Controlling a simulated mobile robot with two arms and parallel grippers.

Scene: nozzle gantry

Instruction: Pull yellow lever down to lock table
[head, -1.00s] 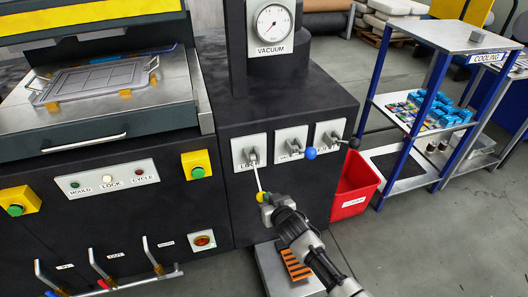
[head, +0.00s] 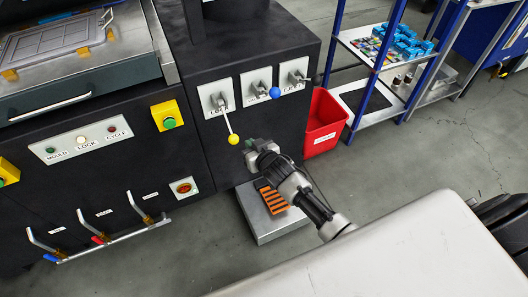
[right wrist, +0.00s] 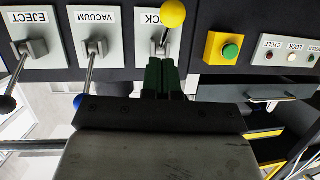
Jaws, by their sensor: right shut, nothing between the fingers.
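The yellow lever's ball knob (head: 233,139) hangs below the LOCK plate (head: 217,98), its thin pale rod pointing down. In the right wrist view, which is upside down, the yellow knob (right wrist: 172,13) is at the top, above the fingertips in the picture. My right gripper (head: 250,149) is just right of and slightly below the knob, apart from it in the picture. Its dark green fingers (right wrist: 160,75) are together with nothing between them, in front of the LOCK plate. The table lock itself is not visible. My left gripper is out of view.
The VACUUM lever's blue knob (head: 275,92) and the EJECT lever (head: 299,77) are to the right. A red bin (head: 325,122) stands beside the machine. A metal step (head: 273,218) is below. A green button (head: 169,122) is to the left.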

